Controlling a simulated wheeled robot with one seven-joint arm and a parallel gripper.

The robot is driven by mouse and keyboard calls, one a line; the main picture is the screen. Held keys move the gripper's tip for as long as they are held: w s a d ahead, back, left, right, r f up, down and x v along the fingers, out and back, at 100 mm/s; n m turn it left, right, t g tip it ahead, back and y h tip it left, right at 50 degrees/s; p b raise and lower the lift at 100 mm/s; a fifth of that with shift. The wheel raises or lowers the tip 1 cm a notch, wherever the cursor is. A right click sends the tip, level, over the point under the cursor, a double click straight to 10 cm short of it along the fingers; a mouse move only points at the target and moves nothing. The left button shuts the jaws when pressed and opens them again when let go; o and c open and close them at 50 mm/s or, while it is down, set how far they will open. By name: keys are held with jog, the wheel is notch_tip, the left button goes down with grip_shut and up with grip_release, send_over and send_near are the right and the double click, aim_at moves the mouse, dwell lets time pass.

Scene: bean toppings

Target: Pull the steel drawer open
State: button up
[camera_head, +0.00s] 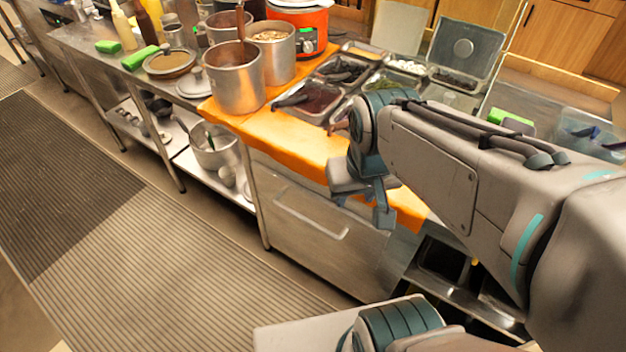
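The steel drawer (290,245) is a flat brushed-metal front under the counter in the lower middle. It looks closed. Its bar handle (312,217) runs across the upper part of the front. My gripper (362,204) points down just right of the handle, in front of the counter edge. Its two fingers are apart and nothing shows between them. The gripper appears apart from the handle, though its exact depth is hard to judge. My arm hides the right part of the counter.
An orange cloth (285,135) covers the counter edge above the drawer. Steel pots (236,82) and topping trays (310,100) stand there. A lower shelf (215,172) is at left. The ribbed floor mat (150,260) in front is clear.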

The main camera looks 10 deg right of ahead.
jog(key=w+a+f+n+h+b, duration=0.2)
jog(key=w+f+n+b, duration=0.3)
jog(key=w+f, duration=0.5)
jog(key=n+g+b, duration=0.1)
jog(key=n+b, duration=0.3)
send_near(308, 221)
jog(key=b+x, duration=0.2)
jog(key=x, duration=0.6)
jog(key=shift+f, duration=0.15)
grip_shut()
